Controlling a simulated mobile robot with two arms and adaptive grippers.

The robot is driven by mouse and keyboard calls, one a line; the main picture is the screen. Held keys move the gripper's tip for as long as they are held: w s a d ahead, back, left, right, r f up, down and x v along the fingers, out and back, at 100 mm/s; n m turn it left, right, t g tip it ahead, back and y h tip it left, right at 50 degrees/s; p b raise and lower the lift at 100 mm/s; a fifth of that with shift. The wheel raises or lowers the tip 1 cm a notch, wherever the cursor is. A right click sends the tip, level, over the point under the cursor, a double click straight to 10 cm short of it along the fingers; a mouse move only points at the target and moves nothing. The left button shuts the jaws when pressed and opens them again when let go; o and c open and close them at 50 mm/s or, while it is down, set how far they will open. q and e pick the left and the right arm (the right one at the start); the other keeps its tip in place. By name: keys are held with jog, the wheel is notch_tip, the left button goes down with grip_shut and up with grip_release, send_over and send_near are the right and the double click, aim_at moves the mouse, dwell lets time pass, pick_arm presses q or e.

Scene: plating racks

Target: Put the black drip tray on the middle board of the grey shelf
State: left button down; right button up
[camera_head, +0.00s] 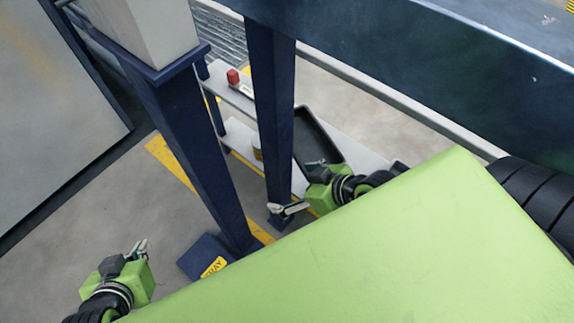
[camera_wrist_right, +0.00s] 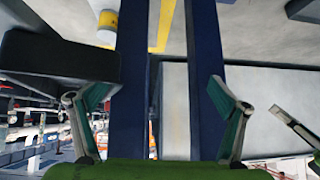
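The black drip tray (camera_head: 318,142) is a long, shallow, dark tray over a pale board of the grey shelf (camera_head: 350,128), behind a blue post. I cannot tell which board it is or whether the tray rests on it. My right gripper (camera_head: 297,188) is open in front of the tray's near end. In the right wrist view its fingers (camera_wrist_right: 160,115) are spread with blue uprights beyond them, and a dark part, probably the tray (camera_wrist_right: 60,58), shows at left. My left gripper (camera_head: 140,248) is low at left, away from the shelf; its finger gap is unclear.
A blue post (camera_head: 273,100) stands close to my right gripper, and a thicker blue post (camera_head: 190,140) stands left of it. A yellow-and-white can (camera_wrist_right: 108,25) is near the tray. Floor at left is open.

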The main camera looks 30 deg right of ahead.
jog(key=shift+w+a+r+m+t+h, duration=0.1)
jog(key=shift+a+r+m+h, duration=0.15)
jog(key=shift+r+m+h, duration=0.3)
jog(key=shift+s+a+r+m+t+h, duration=0.1)
jog(key=shift+a+r+m+h, duration=0.2)
jog(key=shift+r, duration=0.35)
jog(key=shift+w+a+r+m+t+h, duration=0.1)
jog(key=shift+a+r+m+h, duration=0.15)
jog(key=shift+r+m+h, duration=0.25)
